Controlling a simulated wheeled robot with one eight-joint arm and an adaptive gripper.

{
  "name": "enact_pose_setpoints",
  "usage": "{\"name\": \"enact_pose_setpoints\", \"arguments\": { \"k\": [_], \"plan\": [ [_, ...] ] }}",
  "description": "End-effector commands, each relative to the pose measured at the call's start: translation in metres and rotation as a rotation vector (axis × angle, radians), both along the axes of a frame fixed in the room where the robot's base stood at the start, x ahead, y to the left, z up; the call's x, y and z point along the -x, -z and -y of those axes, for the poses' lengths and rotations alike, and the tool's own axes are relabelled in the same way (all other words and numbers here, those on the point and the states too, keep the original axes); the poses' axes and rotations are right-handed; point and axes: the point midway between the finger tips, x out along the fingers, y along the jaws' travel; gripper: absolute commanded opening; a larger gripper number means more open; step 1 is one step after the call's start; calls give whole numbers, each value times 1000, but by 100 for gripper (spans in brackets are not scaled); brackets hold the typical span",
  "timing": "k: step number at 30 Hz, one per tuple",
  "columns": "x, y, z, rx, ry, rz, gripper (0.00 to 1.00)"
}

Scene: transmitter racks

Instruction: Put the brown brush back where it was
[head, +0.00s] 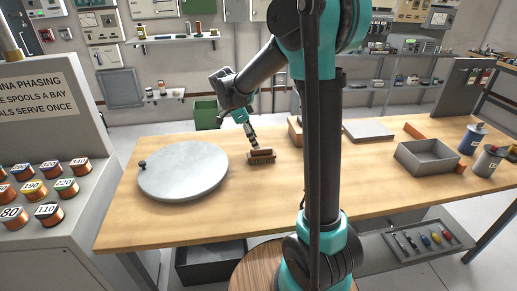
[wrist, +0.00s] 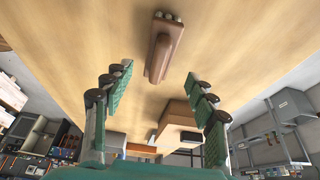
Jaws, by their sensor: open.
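The brown brush (head: 262,157) lies on the wooden workbench, right of the round grey disc, with its bristles seen along its lower front side. In the wrist view the brush (wrist: 163,50) is a brown block with a narrower handle, and it lies ahead between my spread fingers. My gripper (head: 250,146) points down at the brush, close above or beside it. In the wrist view my gripper (wrist: 157,78) is open with nothing between its fingertips. Whether a finger touches the brush is not clear.
The round grey disc (head: 184,171) with a dark knob lies on the left of the workbench (head: 300,192). A grey open tray (head: 427,158), bottles (head: 471,138) and a flat grey plate (head: 368,131) stand to the right. A spool rack (head: 38,190) stands at the left.

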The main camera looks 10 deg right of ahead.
Motion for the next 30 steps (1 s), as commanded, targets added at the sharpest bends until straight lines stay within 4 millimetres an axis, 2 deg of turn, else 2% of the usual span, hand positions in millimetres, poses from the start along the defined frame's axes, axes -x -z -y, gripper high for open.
{"name": "enact_pose_setpoints", "arguments": {
  "k": [3, 9, 30],
  "plan": [
    [0, -17, -7, 0, -2, -1, 57],
    [0, -31, -13, 0, 0, -1, 57],
    [0, -32, -13, 0, 0, -1, 57]
  ]
}}
